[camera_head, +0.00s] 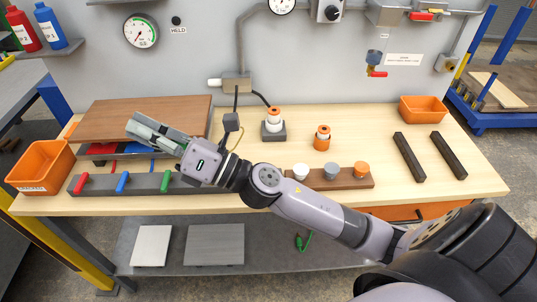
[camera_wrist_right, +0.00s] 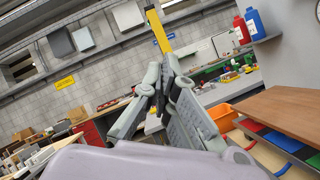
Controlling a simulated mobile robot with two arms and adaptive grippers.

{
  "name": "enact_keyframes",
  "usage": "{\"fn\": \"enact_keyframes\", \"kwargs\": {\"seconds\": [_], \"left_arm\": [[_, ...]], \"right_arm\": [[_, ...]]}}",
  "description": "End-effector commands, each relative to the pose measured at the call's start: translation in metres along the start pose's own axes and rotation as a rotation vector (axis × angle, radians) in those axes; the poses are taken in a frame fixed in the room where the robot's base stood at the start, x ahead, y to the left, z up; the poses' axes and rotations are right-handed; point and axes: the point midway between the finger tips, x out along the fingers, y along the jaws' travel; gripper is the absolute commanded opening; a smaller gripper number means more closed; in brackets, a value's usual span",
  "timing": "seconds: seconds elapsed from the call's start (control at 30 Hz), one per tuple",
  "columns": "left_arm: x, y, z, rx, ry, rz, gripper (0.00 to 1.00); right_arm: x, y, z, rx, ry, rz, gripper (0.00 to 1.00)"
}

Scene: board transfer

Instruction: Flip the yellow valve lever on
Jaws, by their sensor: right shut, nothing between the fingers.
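I cannot clearly make out a yellow valve lever. On the wall at the right, a valve (camera_head: 374,58) with a blue upper part has a red lever (camera_head: 378,74). Another red handle (camera_head: 421,16) sits above and right of it. My right gripper (camera_head: 135,128) is shut and empty, in front of the brown board at the left of the bench, far from these valves. It also shows shut in the right wrist view (camera_wrist_right: 160,85). My left gripper is not in view.
The brown board (camera_head: 110,112) lies over coloured bins. Orange bins (camera_head: 40,170) (camera_head: 423,108) stand at both bench ends. A rack (camera_head: 140,184) with coloured handles, a brown block (camera_head: 335,180) with several knobs and two dark bars (camera_head: 409,156) are on the bench (camera_head: 470,190).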

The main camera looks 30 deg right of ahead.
Motion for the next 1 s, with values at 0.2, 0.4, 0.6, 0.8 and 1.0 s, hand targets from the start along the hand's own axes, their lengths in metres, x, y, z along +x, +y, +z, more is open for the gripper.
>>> {"fn": "enact_keyframes", "kwargs": {"seconds": [0.2,0.4,0.6,0.8,1.0], "left_arm": [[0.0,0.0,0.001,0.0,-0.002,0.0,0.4],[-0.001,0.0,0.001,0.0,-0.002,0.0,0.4],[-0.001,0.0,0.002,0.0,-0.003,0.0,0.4],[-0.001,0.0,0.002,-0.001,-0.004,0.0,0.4],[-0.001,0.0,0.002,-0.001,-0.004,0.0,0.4]], "right_arm": [[0.001,0.034,-0.063,-0.663,0.378,0.371,0.0],[-0.042,-0.011,-0.104,-1.217,0.782,0.671,0.0],[-0.105,-0.103,-0.077,-1.641,1.284,0.918,0.0],[-0.167,-0.174,0.01,-1.807,1.817,1.066,0.0],[-0.203,-0.195,0.076,-1.779,2.149,1.118,0.0]]}}
